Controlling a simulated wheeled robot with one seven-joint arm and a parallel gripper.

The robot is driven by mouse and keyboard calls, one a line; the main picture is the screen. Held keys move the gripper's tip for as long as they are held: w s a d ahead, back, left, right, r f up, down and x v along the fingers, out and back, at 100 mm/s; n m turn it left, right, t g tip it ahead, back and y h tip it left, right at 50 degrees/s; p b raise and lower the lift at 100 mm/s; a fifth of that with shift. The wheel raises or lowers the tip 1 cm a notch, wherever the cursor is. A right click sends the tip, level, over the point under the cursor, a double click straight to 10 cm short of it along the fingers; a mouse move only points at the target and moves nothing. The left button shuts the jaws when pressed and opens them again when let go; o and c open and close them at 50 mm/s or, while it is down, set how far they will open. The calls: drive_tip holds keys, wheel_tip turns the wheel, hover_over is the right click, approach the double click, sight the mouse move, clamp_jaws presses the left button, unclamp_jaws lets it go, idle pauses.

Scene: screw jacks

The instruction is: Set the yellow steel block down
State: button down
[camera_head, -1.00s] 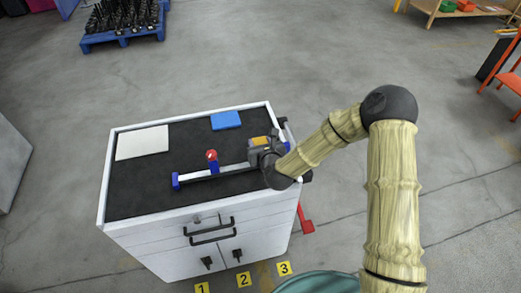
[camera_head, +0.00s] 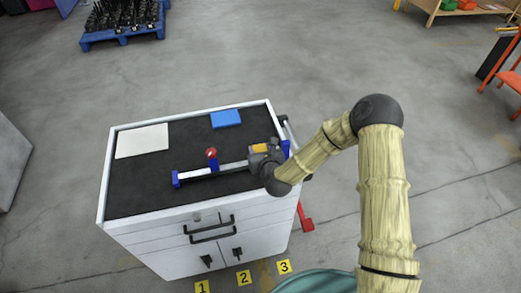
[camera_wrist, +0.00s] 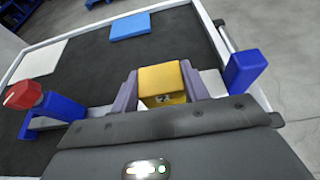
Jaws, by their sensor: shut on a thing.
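The yellow steel block (camera_wrist: 162,80) sits between the two fingers of my gripper (camera_wrist: 162,92) in the wrist view, with a small dark mark on its near face. My gripper is shut on it. In the head view the yellow block (camera_head: 259,148) shows at the tip of my gripper (camera_head: 261,152), over the right part of the cabinet top. A grey bar with blue ends (camera_head: 235,167) passes close by under or beside the gripper. I cannot tell whether the block touches the bar or the top.
A red-topped blue post (camera_head: 212,155) stands on the bar, left of my gripper. A blue plate (camera_head: 226,119) and a white plate (camera_head: 142,141) lie on the dark top of the cabinet (camera_head: 120,190). The top's front left is clear.

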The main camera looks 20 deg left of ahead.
drive_tip(key=shift+f, duration=0.1)
drive_tip(key=c, duration=0.7)
unclamp_jaws()
drive_tip(key=shift+r+p, duration=0.85)
drive_tip(key=b+v, duration=0.1)
drive_tip(key=v, duration=0.3)
drive_tip(key=b+v, duration=0.1)
drive_tip(key=v, duration=0.3)
drive_tip(key=b+v, duration=0.1)
drive_tip(key=v, duration=0.3)
drive_tip(key=shift+f, duration=0.3)
